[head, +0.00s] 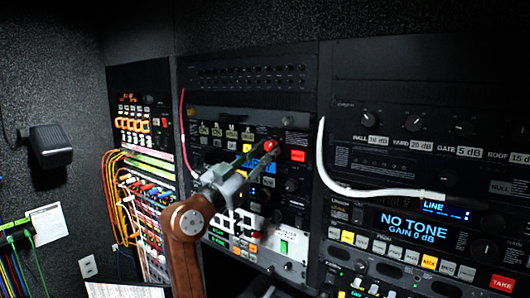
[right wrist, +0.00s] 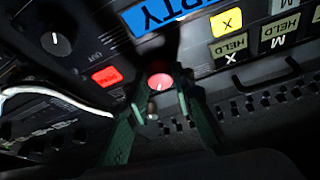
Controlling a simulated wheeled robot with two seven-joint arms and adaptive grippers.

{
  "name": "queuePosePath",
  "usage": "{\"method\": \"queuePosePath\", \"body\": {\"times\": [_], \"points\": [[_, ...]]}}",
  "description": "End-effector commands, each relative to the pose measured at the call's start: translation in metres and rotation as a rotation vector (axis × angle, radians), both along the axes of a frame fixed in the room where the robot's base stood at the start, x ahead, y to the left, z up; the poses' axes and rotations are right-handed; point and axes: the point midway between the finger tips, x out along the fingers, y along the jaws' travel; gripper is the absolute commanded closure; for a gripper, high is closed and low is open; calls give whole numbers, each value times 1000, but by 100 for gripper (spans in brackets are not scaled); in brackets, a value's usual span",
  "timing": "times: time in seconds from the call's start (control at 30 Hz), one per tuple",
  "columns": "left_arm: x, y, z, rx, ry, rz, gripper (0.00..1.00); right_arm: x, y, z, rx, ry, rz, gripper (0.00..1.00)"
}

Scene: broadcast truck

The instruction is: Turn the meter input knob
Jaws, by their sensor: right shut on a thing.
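A small round red knob (head: 270,145) with a light pointer mark sits on the upper part of the middle rack. It also shows in the right wrist view (right wrist: 160,81). My right gripper (head: 262,153) reaches up to it from below left. In the right wrist view its two green fingers (right wrist: 160,96) close on either side of the red knob, shut on it. I cannot read a label that names this knob as the meter input. The fingers hide part of the panel below the knob. My left gripper is not in view.
A square red button (head: 298,155) and a blue display (right wrist: 175,14) are close to the knob. A white cable (head: 350,188) arcs across the right rack. A pink cable (head: 183,130) hangs to the left. The right rack has a display reading NO TONE (head: 413,226).

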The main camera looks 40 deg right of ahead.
Motion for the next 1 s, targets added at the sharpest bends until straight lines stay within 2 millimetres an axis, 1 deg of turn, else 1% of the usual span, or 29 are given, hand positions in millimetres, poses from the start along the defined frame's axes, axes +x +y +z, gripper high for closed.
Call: {"method": "queuePosePath", "body": {"times": [0.1, 0.2, 0.37, 0.63, 1.0], "points": [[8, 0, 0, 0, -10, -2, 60, 1, 0, 0, -7, 15, 4, 100], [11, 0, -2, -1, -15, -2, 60, 1, 0, 0, -15, 42, 4, 100], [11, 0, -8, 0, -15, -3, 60, -1, 0, 0, -39, 123, 3, 100], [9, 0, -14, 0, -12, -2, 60, -4, -1, 1, -100, 332, 4, 100], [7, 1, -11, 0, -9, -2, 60, -6, -1, 3, -179, 602, 2, 100]]}}
